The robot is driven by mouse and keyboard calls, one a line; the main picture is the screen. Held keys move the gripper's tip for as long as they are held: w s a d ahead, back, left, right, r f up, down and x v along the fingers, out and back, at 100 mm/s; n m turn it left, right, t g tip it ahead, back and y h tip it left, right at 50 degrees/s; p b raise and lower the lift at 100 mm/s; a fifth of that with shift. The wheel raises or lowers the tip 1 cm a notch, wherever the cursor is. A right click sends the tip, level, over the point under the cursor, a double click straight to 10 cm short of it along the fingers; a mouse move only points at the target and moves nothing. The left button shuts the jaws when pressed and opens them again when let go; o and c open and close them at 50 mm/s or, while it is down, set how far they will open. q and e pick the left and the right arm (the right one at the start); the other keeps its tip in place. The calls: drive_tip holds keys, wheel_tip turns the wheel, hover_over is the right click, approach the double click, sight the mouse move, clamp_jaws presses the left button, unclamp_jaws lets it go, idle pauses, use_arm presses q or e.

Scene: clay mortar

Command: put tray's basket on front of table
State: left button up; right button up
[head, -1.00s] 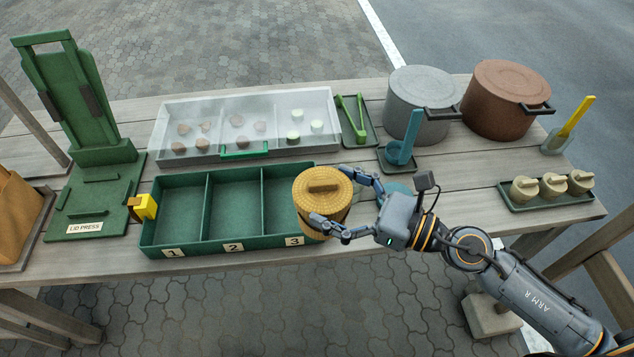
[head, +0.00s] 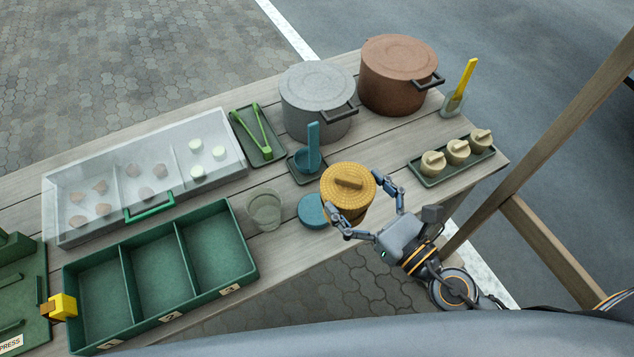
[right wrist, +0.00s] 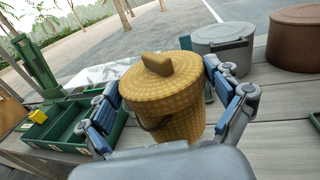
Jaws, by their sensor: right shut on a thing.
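The woven yellow basket (head: 348,187) has its lid on, with a bar handle on top. It is upright in my right gripper (head: 355,192), whose fingers are shut around its sides. The basket is near the front edge of the table (head: 225,310), right of the green tray (head: 196,303) and clear of it. I cannot tell whether its base touches the wood. The right wrist view shows the basket (right wrist: 165,98) between the fingers (right wrist: 168,110). The tray's compartments look empty. My left gripper is not in view.
A blue round lid or bowl (head: 311,210) sits close left of the basket, and a clear cup (head: 264,209) farther left. A blue ladle (head: 312,150), grey pot (head: 315,98) and brown pot (head: 398,72) stand behind. A tray of small jars (head: 425,180) is at the right.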

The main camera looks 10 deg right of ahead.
drive_tip(key=shift+w+d+f+b, duration=0.15)
drive_tip(key=shift+w+f, duration=0.2)
drive_tip(key=shift+w, duration=0.3)
drive_tip(key=shift+w+d+f+b, duration=0.15)
drive_tip(key=shift+w+f, duration=0.15)
drive_tip(key=shift+w, duration=0.3)
drive_tip(key=w, duration=0.1)
drive_tip(key=w+f+b, duration=0.1)
drive_tip(key=w, duration=0.1)
drive_tip(key=w+d+f, duration=0.1)
drive_tip(key=shift+w+f, duration=0.1)
drive_tip(key=shift+w, duration=0.15)
drive_tip(key=w+f+b, duration=0.2)
drive_tip(key=f+b, duration=0.1)
drive_tip(key=w+d+f+b, duration=0.1)
drive_tip(key=w+f+b, duration=0.1)
drive_tip(key=f+b, duration=0.1)
drive_tip(key=w+f+b, duration=0.2)
drive_tip(key=f+b, duration=0.1)
drive_tip(key=shift+w+d+f, duration=0.2)
drive_tip(key=shift+f, duration=0.15)
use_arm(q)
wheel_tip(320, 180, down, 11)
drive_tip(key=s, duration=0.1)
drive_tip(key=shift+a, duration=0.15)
use_arm(e)
drive_tip(key=shift+r, duration=0.15)
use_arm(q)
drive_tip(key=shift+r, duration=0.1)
